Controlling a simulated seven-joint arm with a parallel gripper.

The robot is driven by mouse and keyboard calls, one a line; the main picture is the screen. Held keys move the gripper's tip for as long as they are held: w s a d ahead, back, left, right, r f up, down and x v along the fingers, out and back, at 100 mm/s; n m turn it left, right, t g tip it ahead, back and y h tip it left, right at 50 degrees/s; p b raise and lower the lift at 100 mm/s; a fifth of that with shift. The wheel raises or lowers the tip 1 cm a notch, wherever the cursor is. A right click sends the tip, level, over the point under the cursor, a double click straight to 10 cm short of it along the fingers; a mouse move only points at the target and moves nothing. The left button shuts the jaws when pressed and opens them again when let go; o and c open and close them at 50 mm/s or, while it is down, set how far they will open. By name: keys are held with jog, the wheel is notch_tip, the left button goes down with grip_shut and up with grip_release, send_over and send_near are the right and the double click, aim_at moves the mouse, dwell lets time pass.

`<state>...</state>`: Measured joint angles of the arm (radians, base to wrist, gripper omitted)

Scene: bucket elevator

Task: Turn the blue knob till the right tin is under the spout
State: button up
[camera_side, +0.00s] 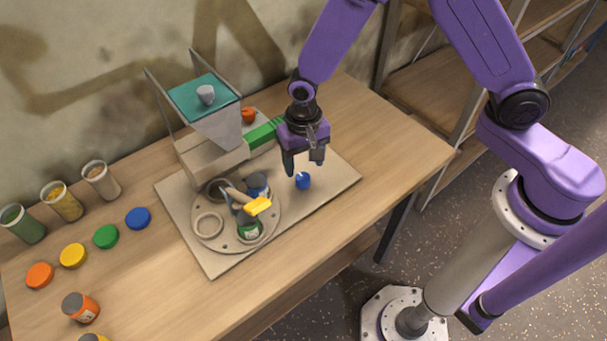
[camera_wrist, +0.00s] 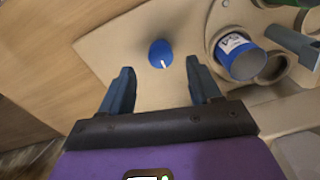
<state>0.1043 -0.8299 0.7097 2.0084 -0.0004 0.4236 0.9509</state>
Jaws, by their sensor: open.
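The blue knob (camera_side: 303,181) stands on the beige base board at its right side. In the wrist view the knob (camera_wrist: 160,53) has a white mark pointing toward my gripper. My gripper (camera_side: 303,168) is open and empty, above the knob. Its fingertips (camera_wrist: 163,80) lie either side of the knob's line but do not touch it. The round turntable (camera_side: 270,215) holds a blue tin (camera_side: 257,184) and a green tin (camera_side: 247,226); the blue tin (camera_wrist: 240,57) also shows in the wrist view.
A green slide (camera_side: 263,134) and an orange knob (camera_side: 248,115) sit behind. Several jars and coloured lids stand at the left, including an orange jar (camera_side: 80,307). The table's right end (camera_side: 400,150) is clear.

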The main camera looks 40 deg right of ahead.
aim_at(304, 178)
jog(key=shift+f, duration=2.75)
jog(key=c, duration=1)
